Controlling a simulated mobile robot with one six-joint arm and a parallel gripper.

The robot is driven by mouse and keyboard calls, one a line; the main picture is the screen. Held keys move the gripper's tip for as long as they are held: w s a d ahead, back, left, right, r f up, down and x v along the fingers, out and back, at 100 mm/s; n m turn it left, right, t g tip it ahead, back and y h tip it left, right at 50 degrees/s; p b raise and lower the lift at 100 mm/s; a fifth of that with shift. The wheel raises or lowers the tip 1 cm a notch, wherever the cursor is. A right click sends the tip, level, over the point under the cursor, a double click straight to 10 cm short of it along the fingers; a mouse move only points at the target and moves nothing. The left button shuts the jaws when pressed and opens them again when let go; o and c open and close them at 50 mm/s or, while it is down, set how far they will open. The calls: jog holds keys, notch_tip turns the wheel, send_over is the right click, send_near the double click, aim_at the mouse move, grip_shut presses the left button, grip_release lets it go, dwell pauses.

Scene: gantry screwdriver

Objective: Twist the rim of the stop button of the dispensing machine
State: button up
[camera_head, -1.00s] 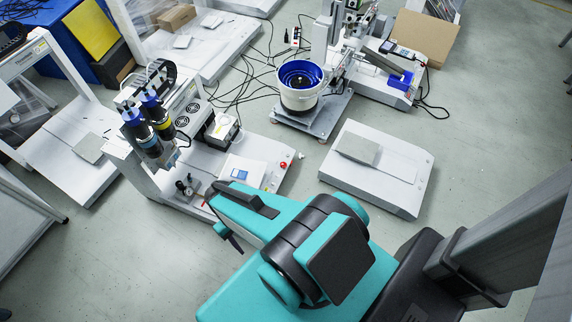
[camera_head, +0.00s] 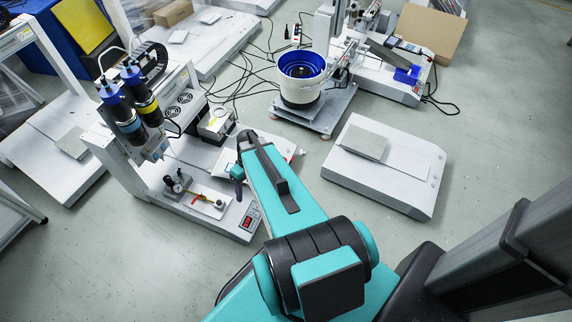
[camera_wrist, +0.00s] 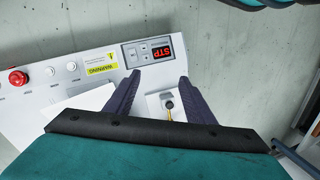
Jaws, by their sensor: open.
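The dispensing machine (camera_head: 215,222) stands left of centre in the head view, with two blue-capped bottles on its column. In the wrist view its white front panel (camera_wrist: 80,112) shows a red round stop button (camera_wrist: 18,78) at the far left edge. My gripper (camera_wrist: 159,80) is open and empty, its two dark fingers over the panel's right part, near the red display (camera_wrist: 160,47). The button is well to the left of both fingers, not between them.
Two white buttons (camera_wrist: 60,70) and a yellow warning label (camera_wrist: 101,65) lie between the stop button and my fingers. A gauge and small fittings (camera_head: 178,184) stand on the machine's base. A white platform (camera_head: 400,190) stands to the right, with open floor around it.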

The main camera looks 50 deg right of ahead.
jog(key=w+d+f+t+b, duration=0.15)
jog(key=d+b, duration=0.25)
jog(key=d, duration=0.4)
jog(key=w+d+f+t+b, duration=0.1)
jog(key=w+d+f+b, duration=0.1)
jog(key=d+b, duration=0.4)
jog(key=r+n+t+h+b, duration=0.1)
jog(key=t+b, duration=0.2)
jog(key=b, duration=0.3)
send_over(286, 158)
jog(key=s, duration=0.6)
jog(key=shift+d+r, duration=0.2)
jog(key=shift+d, duration=0.05)
jog(key=shift+f, duration=0.1)
jog(key=b+x, duration=0.3)
jog(key=x, duration=0.3)
jog(key=b+x, duration=0.3)
jog(key=x, duration=0.4)
jog(key=shift+s+d+f, duration=0.1)
jog(key=shift+f, duration=0.3)
